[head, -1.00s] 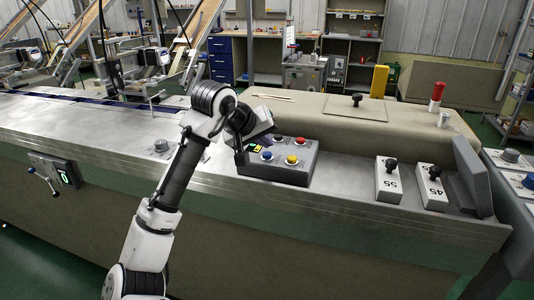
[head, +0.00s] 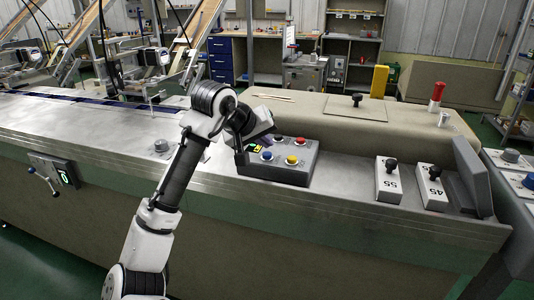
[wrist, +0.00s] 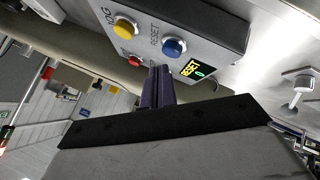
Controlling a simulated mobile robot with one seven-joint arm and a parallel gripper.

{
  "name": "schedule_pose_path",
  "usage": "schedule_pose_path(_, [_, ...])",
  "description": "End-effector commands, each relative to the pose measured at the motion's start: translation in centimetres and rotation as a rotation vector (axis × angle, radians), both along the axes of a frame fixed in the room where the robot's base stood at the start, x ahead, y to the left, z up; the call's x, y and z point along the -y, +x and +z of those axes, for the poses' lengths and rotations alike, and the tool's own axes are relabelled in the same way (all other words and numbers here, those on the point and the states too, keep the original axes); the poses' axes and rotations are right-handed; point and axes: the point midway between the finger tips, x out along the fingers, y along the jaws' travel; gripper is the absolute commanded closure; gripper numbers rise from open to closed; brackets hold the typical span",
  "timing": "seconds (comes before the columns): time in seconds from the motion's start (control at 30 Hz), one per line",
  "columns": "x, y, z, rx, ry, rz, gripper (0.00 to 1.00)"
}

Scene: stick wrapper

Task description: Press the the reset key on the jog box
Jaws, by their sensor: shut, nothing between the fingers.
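The yellow JOG key (wrist: 125,28) and a red key (wrist: 134,60) are near the fingertips. Two white blocks with black knobs, marked 55 (head: 388,184) and 45 (head: 431,190), stand right of the box. Bare metal table (head: 100,132) lies to the left.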

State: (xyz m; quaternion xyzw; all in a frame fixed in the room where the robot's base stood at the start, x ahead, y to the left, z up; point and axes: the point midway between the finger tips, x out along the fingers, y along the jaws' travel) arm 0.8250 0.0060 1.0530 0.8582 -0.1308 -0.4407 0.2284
Motion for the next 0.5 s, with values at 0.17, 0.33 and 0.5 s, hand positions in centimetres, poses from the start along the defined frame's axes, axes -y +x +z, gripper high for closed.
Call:
schedule_pose_path(0.17, [0.00,0.00,0.00,0.000,0.000,0.000,1.00])
schedule_pose_path(0.33, [0.01,0.00,-0.22,-0.001,0.000,-0.001,1.00])
schedule_pose_path(0.5, [0.04,-0.01,-0.79,-0.001,-0.001,-0.002,1.00])
